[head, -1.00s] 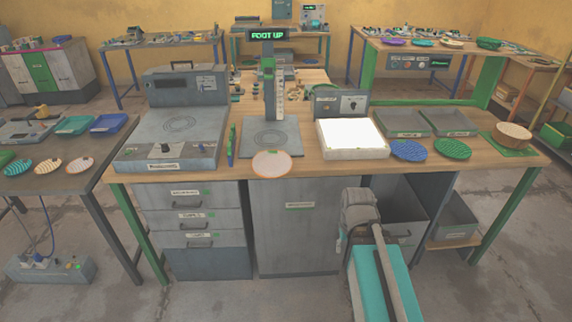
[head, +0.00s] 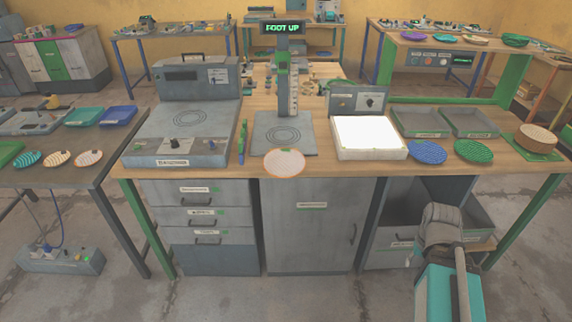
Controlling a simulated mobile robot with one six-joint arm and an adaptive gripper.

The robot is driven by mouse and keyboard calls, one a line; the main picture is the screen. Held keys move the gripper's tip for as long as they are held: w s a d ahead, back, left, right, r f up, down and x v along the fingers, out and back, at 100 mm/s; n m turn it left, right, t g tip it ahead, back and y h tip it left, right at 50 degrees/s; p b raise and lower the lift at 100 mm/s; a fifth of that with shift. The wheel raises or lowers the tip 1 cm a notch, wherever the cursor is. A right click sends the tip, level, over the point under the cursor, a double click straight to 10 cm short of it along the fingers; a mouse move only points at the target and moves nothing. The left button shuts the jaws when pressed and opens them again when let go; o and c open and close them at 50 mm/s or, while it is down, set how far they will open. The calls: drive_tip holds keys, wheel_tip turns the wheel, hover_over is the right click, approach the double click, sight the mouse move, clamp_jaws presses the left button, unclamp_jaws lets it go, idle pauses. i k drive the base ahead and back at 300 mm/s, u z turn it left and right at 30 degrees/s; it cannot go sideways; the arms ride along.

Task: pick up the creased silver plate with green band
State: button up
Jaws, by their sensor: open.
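I cannot make out a silver plate with a green band. A pale plate with an orange rim (head: 284,163) lies at the front edge of the main bench, before the press (head: 284,90). A blue plate (head: 428,152) and a green plate (head: 473,151) lie at the bench's right front. On the left table, a teal striped plate (head: 27,159), an orange striped plate (head: 57,158) and a pale orange-rimmed plate (head: 88,158) lie in a row. My arm shows at the lower right, in front of the bench; my gripper's fingers cannot be seen.
The main bench holds a grey machine (head: 182,118), a lit white panel (head: 369,138), two grey trays (head: 420,122) and a round wooden item (head: 537,140). Drawers (head: 205,212) fill its left underside. Several plates lie on the right back bench (head: 428,42). Floor in front is clear.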

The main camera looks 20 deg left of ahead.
sight(281, 162)
drive_tip(key=k, duration=1.4)
drive_tip(key=u, duration=0.7)
drive_tip(key=i, duration=1)
